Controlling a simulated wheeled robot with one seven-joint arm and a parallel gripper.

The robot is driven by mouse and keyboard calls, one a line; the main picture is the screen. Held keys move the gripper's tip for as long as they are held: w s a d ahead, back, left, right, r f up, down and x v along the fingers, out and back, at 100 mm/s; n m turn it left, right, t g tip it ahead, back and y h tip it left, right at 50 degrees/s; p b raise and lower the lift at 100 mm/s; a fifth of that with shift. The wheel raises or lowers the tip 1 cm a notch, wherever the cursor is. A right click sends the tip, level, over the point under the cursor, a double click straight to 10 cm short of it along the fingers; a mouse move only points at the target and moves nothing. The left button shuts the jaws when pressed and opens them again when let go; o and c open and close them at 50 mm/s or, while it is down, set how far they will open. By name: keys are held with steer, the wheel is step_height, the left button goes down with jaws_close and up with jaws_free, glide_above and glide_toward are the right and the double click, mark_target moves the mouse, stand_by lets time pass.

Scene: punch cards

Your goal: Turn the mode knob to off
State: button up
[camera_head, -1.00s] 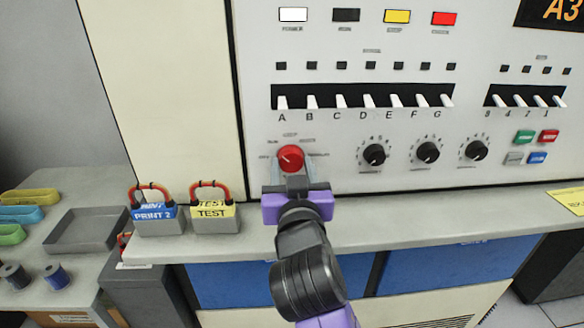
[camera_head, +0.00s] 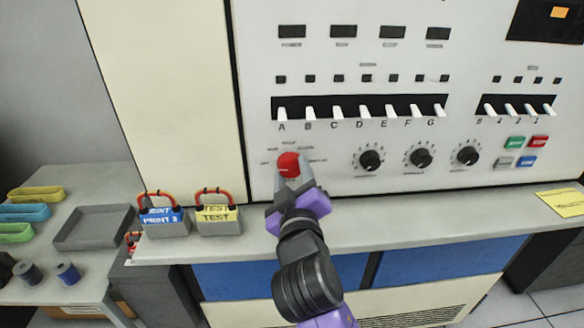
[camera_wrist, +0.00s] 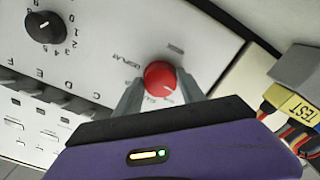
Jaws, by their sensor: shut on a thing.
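The mode knob (camera_head: 288,163) is the red round knob at the lower left of the white panel. Its pale pointer line lies nearly level, toward the OFF label on the left. My gripper (camera_head: 291,172) is shut on the knob, with one grey finger at each side and the wrist rolled. In the wrist view, the red knob (camera_wrist: 160,75) sits between the two fingertips (camera_wrist: 160,86). The fingers hide part of its lower edge in the head view.
Black dials (camera_head: 371,160) stand to the right, and a row of white switches (camera_head: 337,112) runs above. Blue (camera_head: 165,228) and yellow-labelled (camera_head: 219,226) blocks with red handles sit left of my gripper on the ledge (camera_head: 400,222).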

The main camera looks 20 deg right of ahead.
steer(key=shift+n+p, duration=0.35)
steer(key=shift+n, duration=0.35)
steer(key=o, duration=1.4)
steer(key=shift+c, duration=0.2)
steer(key=b+v, duration=0.1)
steer(key=v, duration=0.7)
steer(key=shift+b, duration=0.35)
